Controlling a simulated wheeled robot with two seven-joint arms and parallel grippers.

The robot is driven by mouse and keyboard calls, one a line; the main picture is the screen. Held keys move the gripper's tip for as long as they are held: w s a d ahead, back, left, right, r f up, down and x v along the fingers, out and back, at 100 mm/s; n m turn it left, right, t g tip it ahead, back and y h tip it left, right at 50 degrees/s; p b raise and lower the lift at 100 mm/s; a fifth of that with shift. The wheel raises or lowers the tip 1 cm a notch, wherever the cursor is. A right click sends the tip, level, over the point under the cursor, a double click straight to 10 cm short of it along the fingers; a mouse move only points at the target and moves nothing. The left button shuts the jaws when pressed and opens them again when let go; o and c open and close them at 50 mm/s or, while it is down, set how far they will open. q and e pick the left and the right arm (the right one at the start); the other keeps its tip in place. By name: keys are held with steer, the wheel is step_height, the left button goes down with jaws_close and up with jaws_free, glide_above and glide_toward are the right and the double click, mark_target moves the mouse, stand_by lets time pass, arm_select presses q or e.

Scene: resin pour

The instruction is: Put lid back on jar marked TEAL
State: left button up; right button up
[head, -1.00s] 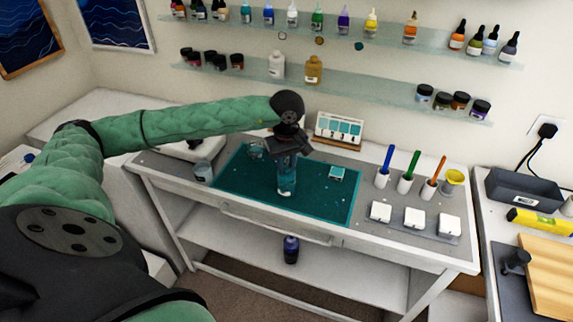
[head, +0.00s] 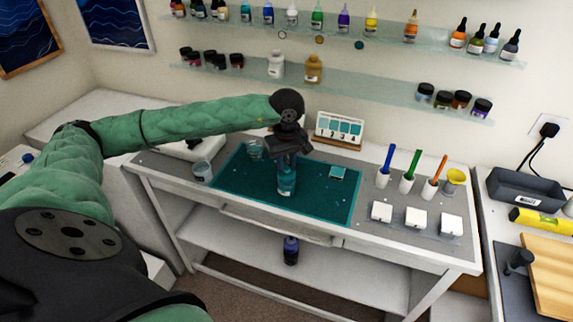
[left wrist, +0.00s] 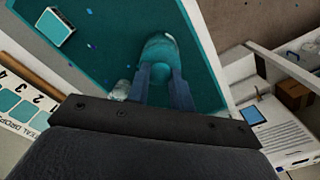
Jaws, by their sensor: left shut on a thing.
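My left gripper (head: 287,166) points straight down over the teal mat (head: 325,205). It is shut on the top of a teal container (head: 287,184), upright above or on the mat; whether it touches the mat is unclear. In the left wrist view, my gripper's two blue-grey fingers (left wrist: 161,82) close around a small round teal part, with the larger teal body (left wrist: 158,47) beyond it. I cannot tell whether that part is a lid or the container's neck. No TEAL marking is readable. My right gripper is not in view.
A clear cup (head: 254,150) stands behind and left, and a grey cup (head: 202,171) at the mat's left. A small teal-topped block (head: 337,173) lies right. A numbered swatch card (head: 340,129) stands at the back. White blocks (head: 416,217) and pen holders are farther right.

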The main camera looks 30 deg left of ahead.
arm_select(q)
steer(key=shift+f+b, duration=0.2)
steer(key=shift+b, duration=1)
stand_by(1.3)
stand_by(0.3)
steer(key=o, duration=1.5)
steer(key=shift+r, duration=0.1)
steer(key=shift+r+p, duration=0.45)
steer(key=shift+r, duration=2.95)
jaws_close()
